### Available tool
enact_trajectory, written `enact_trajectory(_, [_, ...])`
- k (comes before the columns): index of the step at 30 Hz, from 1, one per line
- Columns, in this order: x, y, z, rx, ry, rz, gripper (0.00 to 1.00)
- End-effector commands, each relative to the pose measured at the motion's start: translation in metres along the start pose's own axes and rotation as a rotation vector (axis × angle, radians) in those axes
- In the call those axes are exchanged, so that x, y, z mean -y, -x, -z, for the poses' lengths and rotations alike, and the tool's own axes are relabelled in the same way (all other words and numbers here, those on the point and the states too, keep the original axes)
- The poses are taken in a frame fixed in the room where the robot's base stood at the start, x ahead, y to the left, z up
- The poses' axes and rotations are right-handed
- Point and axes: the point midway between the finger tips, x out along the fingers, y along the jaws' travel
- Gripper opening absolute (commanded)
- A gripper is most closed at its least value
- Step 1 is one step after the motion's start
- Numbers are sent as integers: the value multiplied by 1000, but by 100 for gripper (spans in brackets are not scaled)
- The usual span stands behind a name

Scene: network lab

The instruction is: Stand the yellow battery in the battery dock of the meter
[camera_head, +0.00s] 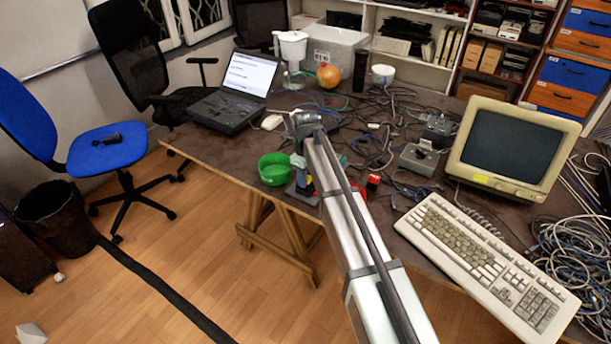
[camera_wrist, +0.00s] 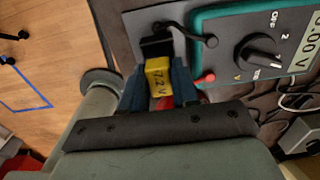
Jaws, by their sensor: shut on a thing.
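In the wrist view the yellow battery (camera_wrist: 158,77), marked 7.2 V, is between the two blue fingers of my gripper (camera_wrist: 159,88), which is shut on it. A black dock-like block (camera_wrist: 155,46) lies right at the battery's far end; I cannot tell whether the battery is inside it or only close to it. The teal meter (camera_wrist: 199,42), with a black dial and a display, is just to the right. In the head view my gripper (camera_head: 303,181) points down by the table's front edge, and my arm hides most of the meter.
A green bowl (camera_head: 273,170) stands close left of my gripper. A red block (camera_head: 373,181) lies to the right, with cables behind it. A grey joystick box (camera_head: 419,159), monitor (camera_head: 508,145) and keyboard (camera_head: 485,265) fill the right side. A black lead (camera_wrist: 187,33) crosses beside the dock.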

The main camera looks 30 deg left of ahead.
Motion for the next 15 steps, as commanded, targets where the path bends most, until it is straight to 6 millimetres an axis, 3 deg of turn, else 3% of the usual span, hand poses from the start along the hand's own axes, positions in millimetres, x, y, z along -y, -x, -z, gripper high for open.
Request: enact_trajectory(15, [0, -9, 0, 0, 0, 0, 0])
